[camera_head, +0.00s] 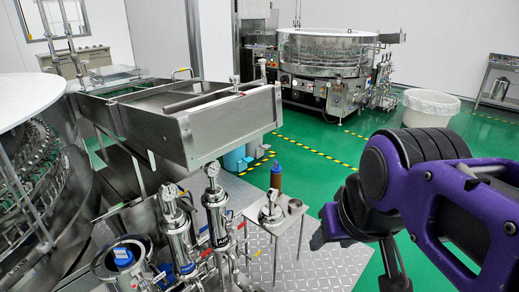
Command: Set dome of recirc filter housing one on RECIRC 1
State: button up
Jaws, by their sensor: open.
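A shiny steel dome with a gauge on top (270,212) rests on a small thin-legged stand (292,228) in the lower middle. Two upright steel filter housings (181,245) (216,212) with gauges stand to its left. A round open vessel with a blue-topped part inside (124,258) is at the lower left. I cannot read which one is RECIRC 1. My purple and black gripper (340,226) is at the right, apart from the stand and dome. It is open and appears empty; its fingers are partly hidden by the wrist.
A brown bottle (276,176) stands behind the dome. A steel trough (200,125) and large round washer (30,170) fill the left. Pipes crowd the housings. Another washer (325,60) and white bin (430,107) are farther back. Green floor (310,165) is open behind the stand.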

aim_at(271, 215)
jog(key=k, duration=0.5)
jog(key=k+u, duration=0.15)
jog(key=u, duration=0.85)
jog(key=l+u, duration=0.1)
jog(key=u, duration=1.1)
jog(key=l, duration=3.35)
jog(key=k+u, duration=0.05)
